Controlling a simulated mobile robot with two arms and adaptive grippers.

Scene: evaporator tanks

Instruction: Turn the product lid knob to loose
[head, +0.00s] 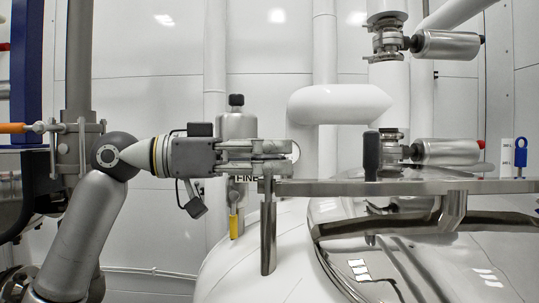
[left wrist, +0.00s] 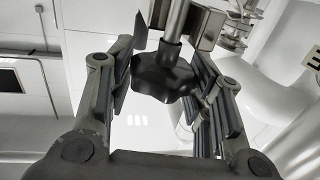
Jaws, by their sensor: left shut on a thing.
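The product lid knob (left wrist: 165,75) is a dark lobed knob on a metal rod, seen in the left wrist view. My left gripper (head: 285,156) reaches in from the left and is level at the left end of a long metal bar (head: 420,187). In the left wrist view its fingers (left wrist: 166,85) stand on both sides of the knob and are shut on it. In the head view the fingers hide the knob. The shiny domed lid (head: 400,265) lies below the bar at the right. My right gripper is not in view.
A black upright handle (head: 371,152) stands on the bar. Behind the gripper is a metal cylinder (head: 237,126) with a black top. White pipes (head: 340,104) and valve actuators (head: 447,151) fill the back right. A white tank (head: 245,255) lies below.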

